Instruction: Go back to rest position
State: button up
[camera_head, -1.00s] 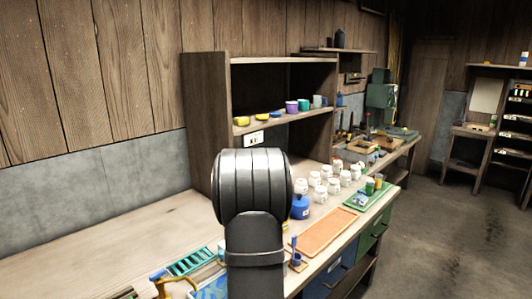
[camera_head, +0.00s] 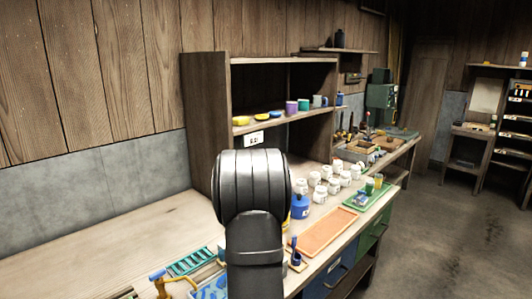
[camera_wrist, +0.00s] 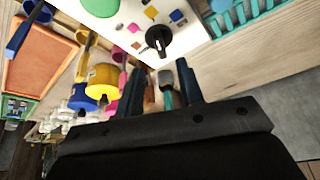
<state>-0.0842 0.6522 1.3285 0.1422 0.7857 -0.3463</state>
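My gripper (camera_wrist: 161,80) shows in the wrist view at lower middle, its two dark fingers apart. A teal-handled tool (camera_wrist: 166,92) shows in the gap between them; I see no finger closed on it. The bench with its items lies beyond the fingers. In the head view my own arm link stands in front of the bench, and the gripper is hidden there. No mould can be made out clearly.
The workbench (camera_head: 110,238) holds white jars (camera_head: 335,185), a blue jar (camera_head: 300,207), an orange tray (camera_head: 322,231), a green tray (camera_head: 372,200) and a teal rack (camera_head: 192,262). A shelf unit (camera_head: 205,120) stands behind. The bench's left part is mostly clear.

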jog(key=x, duration=0.7)
jog(key=shift+s, duration=0.1)
jog(key=shift+f, duration=0.15)
jog(key=shift+m, duration=0.4)
jog(key=shift+a+m+h, duration=0.2)
jog(key=shift+m+h, duration=0.8)
jog(key=shift+m, duration=1)
jog(key=shift+a+m+h, duration=0.15)
jog(key=shift+m+h, duration=0.65)
jog(key=shift+m, duration=1.4)
jog(key=shift+r, duration=0.2)
jog(key=s+d+r+n+y, duration=0.1)
jog(key=s+r+n, duration=0.3)
jog(key=r, duration=0.4)
jog(key=s+d+r+n+y, duration=0.1)
jog(key=s+r+n+y, duration=0.15)
jog(key=r, duration=0.55)
jog(key=shift+n+h, duration=0.35)
jog(key=x, duration=1.7)
jog(key=shift+s+a+f, duration=0.1)
jog(key=shift+s+f, duration=0.2)
jog(key=shift+s, duration=0.05)
